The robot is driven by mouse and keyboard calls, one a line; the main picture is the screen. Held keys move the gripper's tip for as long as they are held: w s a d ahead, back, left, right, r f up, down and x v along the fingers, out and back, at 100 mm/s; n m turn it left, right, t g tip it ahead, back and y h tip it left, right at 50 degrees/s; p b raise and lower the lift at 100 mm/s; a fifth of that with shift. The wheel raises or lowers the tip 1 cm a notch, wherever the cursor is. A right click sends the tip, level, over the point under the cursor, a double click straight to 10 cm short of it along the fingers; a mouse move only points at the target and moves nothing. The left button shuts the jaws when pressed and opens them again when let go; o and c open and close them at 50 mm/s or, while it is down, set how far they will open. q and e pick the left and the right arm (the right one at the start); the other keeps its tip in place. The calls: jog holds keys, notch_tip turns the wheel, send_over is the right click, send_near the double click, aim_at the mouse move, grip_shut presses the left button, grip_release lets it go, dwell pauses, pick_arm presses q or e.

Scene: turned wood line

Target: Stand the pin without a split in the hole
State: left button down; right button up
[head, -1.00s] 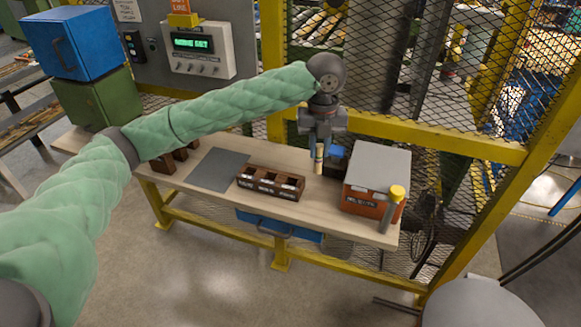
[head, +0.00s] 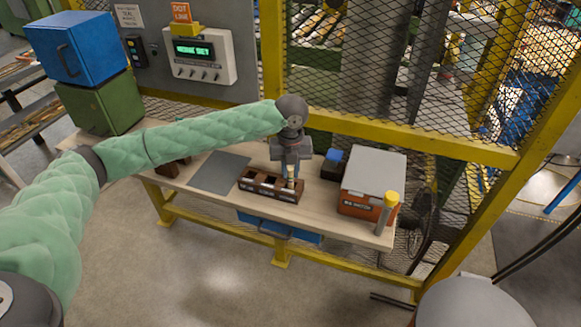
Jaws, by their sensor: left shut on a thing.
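My left gripper (head: 291,176) points down over the right end of a brown wooden tray (head: 256,190) with dark compartments and small labels on its front. It is shut on a small pale wooden pin (head: 291,184), held upright. The pin's lower end is at the tray's right-hand compartment; I cannot tell whether it is inside or just above it. Any split in the pin is too small to see. I cannot make out a hole for a pin clearly. My right gripper is not in view.
The tray stands on a pale bench (head: 330,215). A grey mat (head: 219,172) and dark brown blocks (head: 167,168) lie left of it. Right of it are a small blue-black object (head: 334,164), an orange box with a grey lid (head: 366,190) and a yellow-topped grey cylinder (head: 386,213). Mesh fencing stands behind.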

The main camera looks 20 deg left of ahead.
pick_arm(q)
jog(key=shift+f, duration=0.35)
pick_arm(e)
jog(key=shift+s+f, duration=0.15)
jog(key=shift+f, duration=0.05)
pick_arm(q)
jog(key=shift+f, duration=0.35)
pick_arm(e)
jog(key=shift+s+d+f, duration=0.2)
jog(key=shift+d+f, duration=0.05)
pick_arm(q)
jog(key=c, duration=1.3)
grip_release()
jog(key=shift+r, duration=0.35)
notch_tip(320, 180, up, 13)
jog(key=b, duration=0.4)
jog(key=shift+f, duration=0.2)
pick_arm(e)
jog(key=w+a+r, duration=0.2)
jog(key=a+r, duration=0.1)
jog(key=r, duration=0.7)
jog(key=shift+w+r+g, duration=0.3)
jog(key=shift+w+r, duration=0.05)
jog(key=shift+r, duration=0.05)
pick_arm(q)
jog(key=shift+f, duration=0.1)
